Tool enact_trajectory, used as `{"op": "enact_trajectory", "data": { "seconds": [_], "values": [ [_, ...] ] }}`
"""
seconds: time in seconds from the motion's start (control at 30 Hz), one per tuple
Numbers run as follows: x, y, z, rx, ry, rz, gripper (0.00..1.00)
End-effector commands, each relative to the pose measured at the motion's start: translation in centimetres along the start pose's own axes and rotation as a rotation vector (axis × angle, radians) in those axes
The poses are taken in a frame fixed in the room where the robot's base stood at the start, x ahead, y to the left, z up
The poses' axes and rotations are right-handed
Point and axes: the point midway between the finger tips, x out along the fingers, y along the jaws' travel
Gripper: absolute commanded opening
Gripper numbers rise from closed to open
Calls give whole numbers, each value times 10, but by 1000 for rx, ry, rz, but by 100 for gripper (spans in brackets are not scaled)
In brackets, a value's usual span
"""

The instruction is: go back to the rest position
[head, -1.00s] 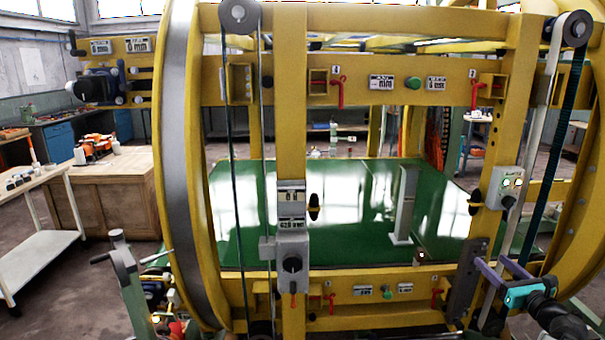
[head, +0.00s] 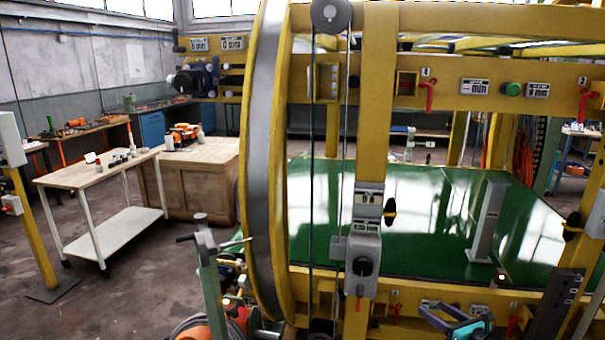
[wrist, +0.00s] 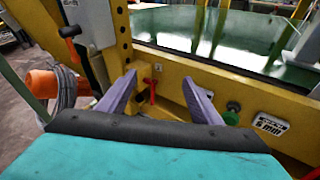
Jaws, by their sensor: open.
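My gripper (wrist: 161,98) shows in the wrist view with its two purple fingers spread apart and nothing between them. It faces the lower yellow beam of the ring inverter, where a red handle (wrist: 150,92) and a green knob (wrist: 232,114) sit. In the head view my gripper (head: 447,318) is at the bottom right, in front of the yellow frame (head: 376,120), partly cut off by the lower edge. I cannot tell whether the fingers touch the beam.
A control box (head: 363,265) with a dark knob is fixed to the frame's upright. A white-legged table (head: 95,175) and a wooden workbench (head: 190,190) stand at the left. A yellow post (head: 36,235) stands at the far left. Open floor (head: 130,290) lies between.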

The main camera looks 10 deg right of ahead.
Motion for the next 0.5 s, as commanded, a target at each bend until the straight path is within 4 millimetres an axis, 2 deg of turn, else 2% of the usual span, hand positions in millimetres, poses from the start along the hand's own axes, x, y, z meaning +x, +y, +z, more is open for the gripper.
{"op": "enact_trajectory", "data": {
  "seconds": [0.03, 0.2, 0.33, 0.5],
  "values": [
    [14, 20, -14, -8, 28, 36, 59],
    [49, 79, -60, -57, 123, 144, 59],
    [69, 127, -97, -112, 198, 232, 59],
    [83, 190, -150, -205, 297, 358, 59]
  ]
}}
